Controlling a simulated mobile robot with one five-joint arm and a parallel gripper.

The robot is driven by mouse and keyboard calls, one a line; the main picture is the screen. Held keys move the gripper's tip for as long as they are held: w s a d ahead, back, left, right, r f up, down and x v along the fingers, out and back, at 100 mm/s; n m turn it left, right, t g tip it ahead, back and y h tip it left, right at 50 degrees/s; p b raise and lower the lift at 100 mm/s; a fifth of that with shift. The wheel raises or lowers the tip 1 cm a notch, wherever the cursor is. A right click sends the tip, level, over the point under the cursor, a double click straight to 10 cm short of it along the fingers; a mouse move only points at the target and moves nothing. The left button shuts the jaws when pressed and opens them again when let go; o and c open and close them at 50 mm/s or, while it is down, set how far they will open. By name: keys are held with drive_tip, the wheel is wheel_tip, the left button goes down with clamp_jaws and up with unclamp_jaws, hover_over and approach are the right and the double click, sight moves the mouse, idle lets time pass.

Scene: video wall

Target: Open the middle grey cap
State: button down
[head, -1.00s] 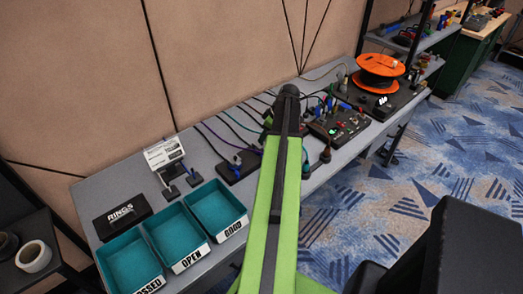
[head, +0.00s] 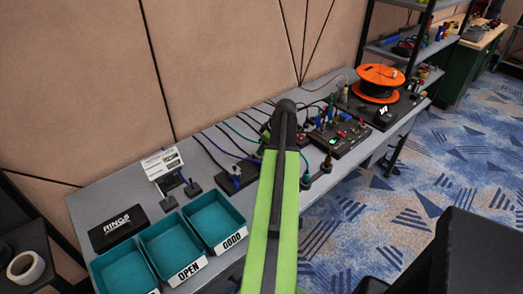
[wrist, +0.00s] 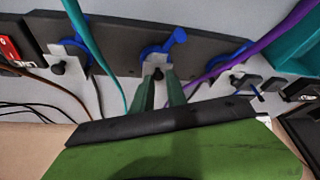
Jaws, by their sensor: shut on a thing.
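In the wrist view, a dark bar carries a row of light grey caps, each with a dark knob and a blue part behind it. The middle grey cap (wrist: 154,59) is in front of my gripper (wrist: 159,82), whose two dark green fingers are closed at its knob. A blue lever stands up beside this cap. One grey cap (wrist: 58,52) is to the left and another (wrist: 236,80) to the right. In the head view my arm hides the gripper and the middle cap.
A teal cable (wrist: 92,52) and a purple cable (wrist: 262,45) run close on either side of my gripper. In the head view, teal bins (head: 172,248) stand at the bench's left end, and an orange spool (head: 378,80) at its far end.

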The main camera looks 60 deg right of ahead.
drive_tip(key=shift+w, duration=0.1)
drive_tip(key=shift+d+r, duration=0.1)
drive_tip(key=shift+w+d+r+g+y+p, duration=0.15)
drive_tip(key=shift+w+r+g+y+p, duration=0.2)
drive_tip(key=shift+g+p, duration=0.5)
drive_tip(key=shift+w+d+r+g+p, duration=0.25)
drive_tip(key=shift+w+g+p, duration=0.2)
drive_tip(key=shift+g+p, duration=0.15)
drive_tip(key=g, duration=0.1)
drive_tip(key=w+g+y, duration=0.1)
drive_tip(key=w+g, duration=0.1)
drive_tip(key=shift+d+r+g+y, duration=0.2)
drive_tip(key=shift+d+g+y, duration=0.05)
drive_tip(key=shift+d+g, duration=0.1)
drive_tip(key=shift+w+r+m+g+y+b, duration=0.15)
drive_tip(key=shift+w+m+g+y+b, duration=0.2)
drive_tip(key=shift+g+b, duration=0.6)
